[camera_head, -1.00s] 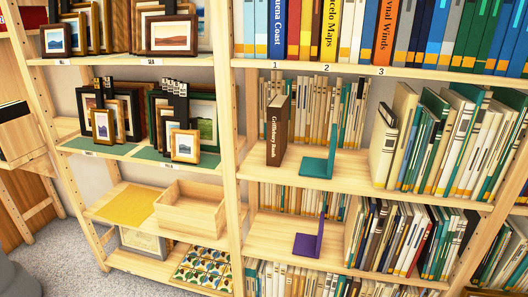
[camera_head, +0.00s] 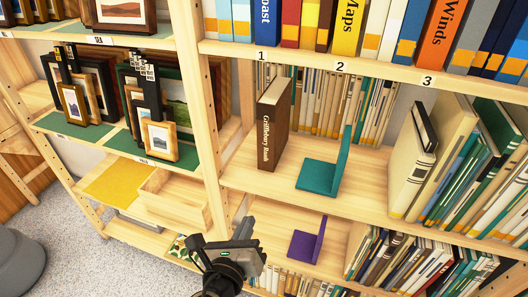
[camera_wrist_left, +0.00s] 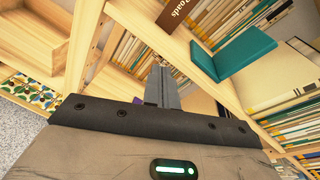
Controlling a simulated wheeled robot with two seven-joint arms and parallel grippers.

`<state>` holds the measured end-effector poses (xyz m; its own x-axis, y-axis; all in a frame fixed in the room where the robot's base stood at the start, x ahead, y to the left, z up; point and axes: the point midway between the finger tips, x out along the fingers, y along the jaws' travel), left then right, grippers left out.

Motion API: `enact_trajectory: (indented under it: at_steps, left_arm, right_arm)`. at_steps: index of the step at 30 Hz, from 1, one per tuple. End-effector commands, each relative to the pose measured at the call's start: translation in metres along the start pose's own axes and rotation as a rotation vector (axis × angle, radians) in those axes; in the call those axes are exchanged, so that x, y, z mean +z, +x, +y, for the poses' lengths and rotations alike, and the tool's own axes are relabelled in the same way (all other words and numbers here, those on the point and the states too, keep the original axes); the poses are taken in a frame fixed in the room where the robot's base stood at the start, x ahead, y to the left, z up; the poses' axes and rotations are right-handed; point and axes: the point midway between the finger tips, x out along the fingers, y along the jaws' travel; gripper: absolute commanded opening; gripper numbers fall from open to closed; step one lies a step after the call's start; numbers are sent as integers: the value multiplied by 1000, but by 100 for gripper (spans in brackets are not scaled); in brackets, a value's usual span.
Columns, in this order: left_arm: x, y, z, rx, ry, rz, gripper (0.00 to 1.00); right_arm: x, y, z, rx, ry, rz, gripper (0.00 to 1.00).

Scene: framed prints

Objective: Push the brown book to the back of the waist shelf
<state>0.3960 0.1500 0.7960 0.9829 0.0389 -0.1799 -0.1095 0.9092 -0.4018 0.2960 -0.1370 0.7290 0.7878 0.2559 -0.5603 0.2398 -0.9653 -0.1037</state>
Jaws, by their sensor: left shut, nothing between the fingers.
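The brown book (camera_head: 273,122), with white lettering on its spine, stands upright near the left end of the waist shelf (camera_head: 245,182). A row of books stands behind it, with a teal bookend (camera_head: 330,172) to its right. My left gripper (camera_head: 246,226) is shut and empty, in front of the shelving and lower than the book, apart from it. In the left wrist view the shut fingers (camera_wrist_left: 161,85) point toward the shelves, and only the lower part of the brown book (camera_wrist_left: 182,14) shows at the top edge. My right gripper is out of view.
A purple bookend (camera_head: 307,242) stands on the shelf below. A wooden upright (camera_head: 212,150) rises left of the book. Leaning books (camera_head: 440,160) fill the shelf's right side. Framed prints (camera_head: 160,140) stand on the left unit, above an open wooden box (camera_head: 178,200).

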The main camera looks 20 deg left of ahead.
Motion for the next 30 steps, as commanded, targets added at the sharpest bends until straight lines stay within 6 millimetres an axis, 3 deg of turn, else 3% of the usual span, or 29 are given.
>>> enact_trajectory:
  at_steps: [1,3,6,11,24,30]
  left_arm:
    - [16,2,-6,-20,146,-58,0]
    - [28,4,-10,-34,297,-121,0]
    - [36,7,-14,-43,406,-171,0]
    - [40,25,-17,-43,429,-184,0]
    - [54,114,-24,-43,422,-181,0]
    - [57,136,-25,-43,421,-178,0]
  right_arm:
    - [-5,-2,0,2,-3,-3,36]
    - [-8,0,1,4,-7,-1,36]
    - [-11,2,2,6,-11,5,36]
    - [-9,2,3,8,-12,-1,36]
    - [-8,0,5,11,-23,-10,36]
    - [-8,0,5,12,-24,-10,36]
